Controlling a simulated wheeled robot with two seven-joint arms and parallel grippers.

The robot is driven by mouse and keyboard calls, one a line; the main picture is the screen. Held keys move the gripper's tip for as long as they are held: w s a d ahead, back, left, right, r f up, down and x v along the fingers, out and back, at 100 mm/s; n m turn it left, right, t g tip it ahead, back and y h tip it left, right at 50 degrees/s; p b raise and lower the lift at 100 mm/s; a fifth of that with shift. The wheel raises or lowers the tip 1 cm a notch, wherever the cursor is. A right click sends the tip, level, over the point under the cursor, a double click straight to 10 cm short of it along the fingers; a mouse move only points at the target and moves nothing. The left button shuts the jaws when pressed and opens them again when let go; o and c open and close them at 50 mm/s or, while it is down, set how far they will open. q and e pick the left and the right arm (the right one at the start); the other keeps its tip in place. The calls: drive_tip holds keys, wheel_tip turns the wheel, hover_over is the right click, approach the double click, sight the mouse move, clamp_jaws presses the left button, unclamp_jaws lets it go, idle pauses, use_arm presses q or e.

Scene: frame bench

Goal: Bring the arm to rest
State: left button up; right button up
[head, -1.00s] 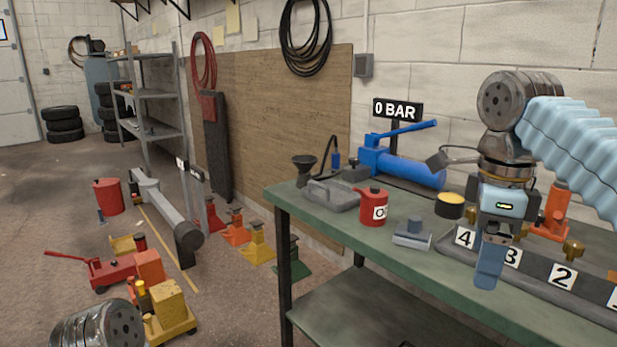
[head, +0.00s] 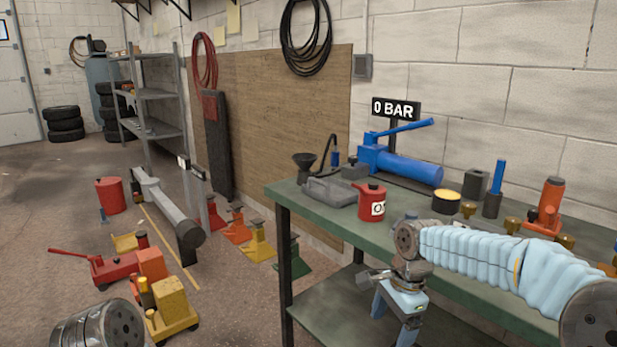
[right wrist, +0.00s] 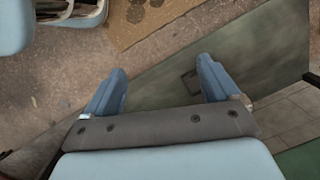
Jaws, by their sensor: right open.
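My right arm comes in from the right in the head view, and its gripper (head: 394,322) hangs pointing down in front of the green workbench (head: 330,222). In the right wrist view the two blue fingers of this gripper (right wrist: 161,72) stand wide apart with nothing between them. Beyond the fingers I see the floor and a dark greenish surface. My left gripper is not in view; only a grey rounded joint, which seems to be mine, shows at the bottom left of the head view.
On the bench are a red oil can (head: 371,203), a blue pump (head: 400,163), a black funnel (head: 304,162) and an orange bottle jack (head: 548,203). A red trolley jack (head: 105,268) and a yellow one (head: 170,310) stand on the floor. Floor further left is clear.

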drive_tip(key=s+a+f+n+y, duration=0.1)
drive_tip(key=a+f+n, duration=0.1)
drive_tip(key=f, duration=0.6)
drive_tip(key=s+a+f+n, duration=0.1)
drive_tip(key=a+f+n, duration=0.1)
drive_tip(key=f, duration=0.6)
drive_tip(key=s+a+f+n+y, duration=0.1)
drive_tip(key=s+f+n, duration=0.7)
drive_tip(key=s+f, duration=0.9)
drive_tip(key=shift+s+a+f+y, duration=0.25)
drive_tip(key=shift+a+f+y, duration=0.15)
drive_tip(key=shift+a+f, duration=0.35)
